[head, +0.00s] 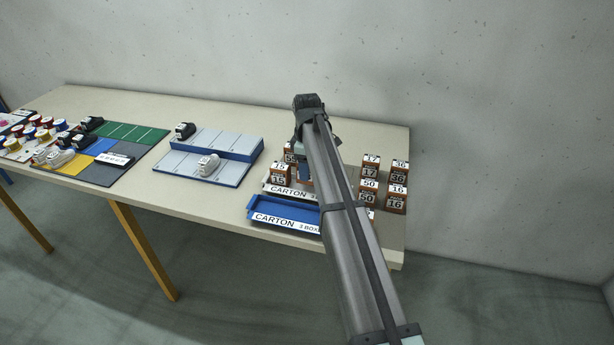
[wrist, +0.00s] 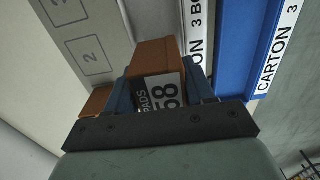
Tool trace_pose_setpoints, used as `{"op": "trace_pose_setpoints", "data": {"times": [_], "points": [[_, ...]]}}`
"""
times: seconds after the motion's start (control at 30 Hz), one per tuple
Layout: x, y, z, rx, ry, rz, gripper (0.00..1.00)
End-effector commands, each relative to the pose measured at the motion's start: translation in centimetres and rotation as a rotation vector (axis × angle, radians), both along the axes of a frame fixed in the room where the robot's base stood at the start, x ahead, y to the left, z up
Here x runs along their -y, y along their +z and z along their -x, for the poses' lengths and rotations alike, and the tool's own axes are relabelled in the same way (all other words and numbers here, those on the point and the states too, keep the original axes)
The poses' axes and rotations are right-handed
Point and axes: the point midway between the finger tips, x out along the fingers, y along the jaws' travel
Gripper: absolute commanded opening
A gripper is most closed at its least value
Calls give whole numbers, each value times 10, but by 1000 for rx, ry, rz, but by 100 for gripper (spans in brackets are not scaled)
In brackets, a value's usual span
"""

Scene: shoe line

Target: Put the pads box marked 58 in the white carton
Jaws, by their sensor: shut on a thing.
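The pads box marked 58 (wrist: 158,78) is brown with a white label reading PADS 58, seen between my fingers in the wrist view. My gripper (wrist: 160,90) is shut on it with blue fingers on both sides. In the head view my gripper (head: 305,170) is mostly hidden by my arm, near the back of the cartons. The white carton (head: 270,187) stands behind the blue one, its right part hidden by my arm. In the wrist view its lettered edge (wrist: 204,35) lies right of the held box. I cannot tell the box's height above the table.
The blue carton (head: 257,205) is at the table's front edge. Stacked numbered boxes (head: 397,190) stand right of my arm; another, marked 15 (head: 279,174), is beside the white carton. A grey-blue shoe tray (head: 240,144) lies left, with bare table between.

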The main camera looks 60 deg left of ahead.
Motion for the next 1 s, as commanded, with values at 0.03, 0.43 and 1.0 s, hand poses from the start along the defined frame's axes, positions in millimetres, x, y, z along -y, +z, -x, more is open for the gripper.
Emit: {"op": "trace_pose_setpoints", "data": {"times": [0.03, 0.43, 1.0], "points": [[0, -4, 0, 0, 0, 0, 21], [0, -35, 0, 1, 0, -1, 21], [0, -38, 0, 0, 0, 0, 79]]}}
